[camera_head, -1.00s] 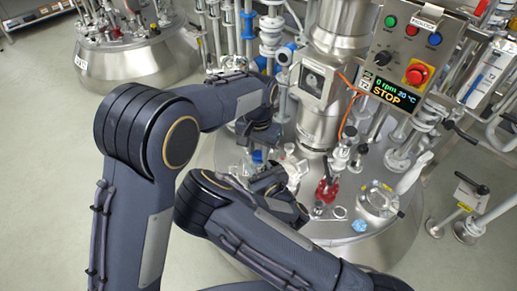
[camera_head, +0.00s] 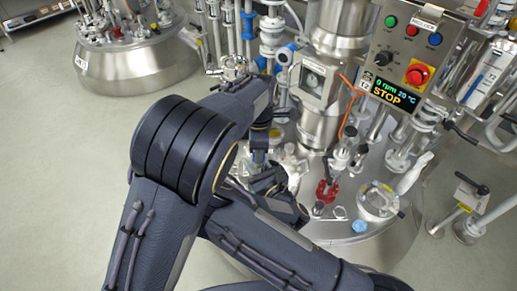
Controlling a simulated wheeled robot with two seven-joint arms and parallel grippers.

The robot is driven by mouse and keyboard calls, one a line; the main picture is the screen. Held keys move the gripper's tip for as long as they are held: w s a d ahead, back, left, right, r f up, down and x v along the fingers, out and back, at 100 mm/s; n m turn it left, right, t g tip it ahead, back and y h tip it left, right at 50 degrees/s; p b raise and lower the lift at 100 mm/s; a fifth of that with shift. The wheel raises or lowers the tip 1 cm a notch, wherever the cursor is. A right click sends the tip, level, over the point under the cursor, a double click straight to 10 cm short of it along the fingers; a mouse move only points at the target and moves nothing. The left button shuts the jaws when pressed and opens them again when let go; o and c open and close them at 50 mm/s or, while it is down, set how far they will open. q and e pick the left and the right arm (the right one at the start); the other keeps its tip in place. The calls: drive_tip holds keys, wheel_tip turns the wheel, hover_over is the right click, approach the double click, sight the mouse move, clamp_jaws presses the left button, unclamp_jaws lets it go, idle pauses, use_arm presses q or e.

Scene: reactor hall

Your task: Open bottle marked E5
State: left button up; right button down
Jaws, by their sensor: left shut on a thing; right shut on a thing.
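The bottle is almost wholly hidden behind my arms and grippers, and I cannot read an E5 mark. My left gripper (camera_head: 258,152) reaches down from above, at the place where a blue cap showed a second ago. It is shut on what appears to be that cap. My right gripper (camera_head: 268,180) is just below it, low over the vessel lid, and is shut on what appears to be the bottle. The fingertips of both grippers are largely hidden, so the exact contact cannot be seen.
The steel reactor lid (camera_head: 350,240) carries red clamp-like fittings (camera_head: 327,191), a small light-blue piece (camera_head: 360,226) and a round hatch (camera_head: 377,203). A control box (camera_head: 408,58) reading STOP stands behind at right. A steel column (camera_head: 320,110) rises close behind my grippers.

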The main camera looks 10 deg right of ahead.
use_arm(q)
drive_tip(key=shift+s+d+r, duration=0.1)
drive_tip(key=shift+d+r, duration=0.1)
idle(0.4)
drive_tip(key=shift+a+r, duration=0.15)
drive_tip(key=shift+r, duration=0.8)
drive_tip(key=shift+r, duration=0.1)
